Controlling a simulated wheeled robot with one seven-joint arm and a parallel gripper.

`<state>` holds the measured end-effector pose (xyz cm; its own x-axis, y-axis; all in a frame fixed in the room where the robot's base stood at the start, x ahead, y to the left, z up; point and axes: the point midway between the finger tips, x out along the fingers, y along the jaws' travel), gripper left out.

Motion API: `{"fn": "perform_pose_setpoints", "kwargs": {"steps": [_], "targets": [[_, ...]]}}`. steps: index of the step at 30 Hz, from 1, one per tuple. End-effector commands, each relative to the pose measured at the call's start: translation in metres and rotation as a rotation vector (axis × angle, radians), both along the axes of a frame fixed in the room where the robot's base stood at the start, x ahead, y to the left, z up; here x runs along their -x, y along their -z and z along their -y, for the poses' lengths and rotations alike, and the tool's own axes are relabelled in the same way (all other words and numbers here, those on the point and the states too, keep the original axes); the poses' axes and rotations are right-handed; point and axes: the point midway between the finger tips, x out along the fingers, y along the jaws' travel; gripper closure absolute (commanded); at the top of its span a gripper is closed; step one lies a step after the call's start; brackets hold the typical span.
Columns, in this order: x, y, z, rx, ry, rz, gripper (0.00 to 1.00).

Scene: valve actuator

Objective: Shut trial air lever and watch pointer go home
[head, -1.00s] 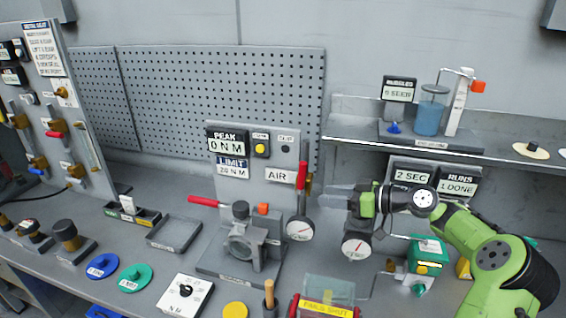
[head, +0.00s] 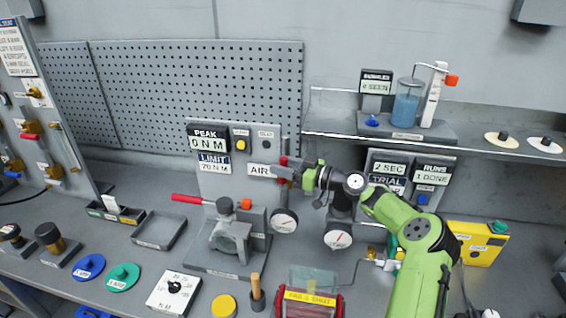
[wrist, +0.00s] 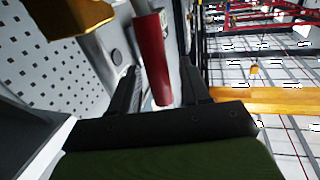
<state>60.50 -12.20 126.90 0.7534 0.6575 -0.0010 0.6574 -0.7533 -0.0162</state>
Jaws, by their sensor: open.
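The air lever has a red handle (head: 283,160), now largely covered by my gripper, beside the AIR label (head: 262,170). My gripper (head: 290,172) is at this handle in the head view. In the wrist view the red handle (wrist: 152,58) lies between the two open fingers of my gripper (wrist: 160,72); I cannot tell whether either finger touches it. A round dial with a pointer (head: 284,221) sits below the lever. A second dial (head: 338,239) is to its right, below my arm. The pointer readings are too small to tell.
A second red handle (head: 187,199) sticks out left of the grey clamp fixture (head: 228,240). The PEAK display (head: 207,138) reads 0 N M. A shelf (head: 470,145) with a blue beaker (head: 407,102) runs above my arm. A clear-lidded red box (head: 310,300) stands in front.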

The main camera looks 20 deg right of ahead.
Motion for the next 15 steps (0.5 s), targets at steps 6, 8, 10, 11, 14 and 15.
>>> {"fn": "perform_pose_setpoints", "kwargs": {"steps": [6,8,10,11,14,15], "targets": [[-0.0028,0.0007,-0.0021,0.000,0.001,0.000,0.53],[-0.0028,0.0008,-0.0022,0.000,0.001,0.000,0.53],[-0.0027,0.0008,-0.0021,0.000,0.000,0.000,0.63],[-0.0026,0.0009,-0.0022,0.000,0.000,0.000,0.67],[-0.0025,0.0008,-0.0021,0.000,0.000,0.000,0.82],[-0.0025,0.0008,-0.0021,0.000,0.000,0.000,0.89]]}}
